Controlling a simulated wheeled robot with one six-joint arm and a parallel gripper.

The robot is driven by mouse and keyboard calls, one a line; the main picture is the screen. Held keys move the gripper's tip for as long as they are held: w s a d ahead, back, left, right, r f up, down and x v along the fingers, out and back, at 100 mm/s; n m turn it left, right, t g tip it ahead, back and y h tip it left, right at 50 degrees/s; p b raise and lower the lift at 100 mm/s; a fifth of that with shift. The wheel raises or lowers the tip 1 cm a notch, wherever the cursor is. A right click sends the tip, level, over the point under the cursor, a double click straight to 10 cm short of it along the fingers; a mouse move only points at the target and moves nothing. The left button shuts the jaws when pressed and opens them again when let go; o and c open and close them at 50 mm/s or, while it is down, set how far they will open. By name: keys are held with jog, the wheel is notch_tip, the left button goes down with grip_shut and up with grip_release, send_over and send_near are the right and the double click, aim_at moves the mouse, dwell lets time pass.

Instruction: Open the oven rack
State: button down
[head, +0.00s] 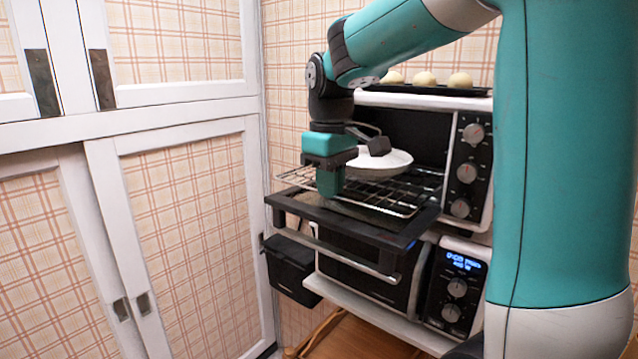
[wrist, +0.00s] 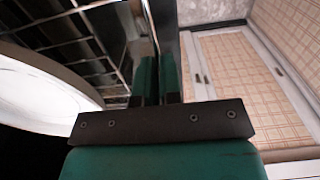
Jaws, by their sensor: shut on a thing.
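The upper toaster oven (head: 425,125) has its dark door (head: 350,226) folded down flat, with a metal handle bar along its front. The wire oven rack (head: 397,194) sticks out of the oven over the open door. A white plate (head: 385,160) lies on the rack. My gripper (head: 330,188) points down at the front left part of the rack and is shut on it. In the wrist view the green fingers (wrist: 157,80) are close together at the rack's edge, with rack wires (wrist: 85,35) and the plate (wrist: 40,85) to the left. The exact grip point is partly hidden.
A tray of pale buns (head: 424,80) sits on top of the oven. A second appliance with a lit display (head: 460,262) stands below. A black box (head: 290,262) hangs at lower left. White cupboards with plaid panels (head: 190,220) stand at left.

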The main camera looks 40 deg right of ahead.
jog(key=shift+a, duration=0.25)
jog(key=c, duration=1.3)
grip_release()
notch_tip(320, 180, up, 17)
jog(key=b, duration=0.1)
jog(key=shift+r, duration=0.2)
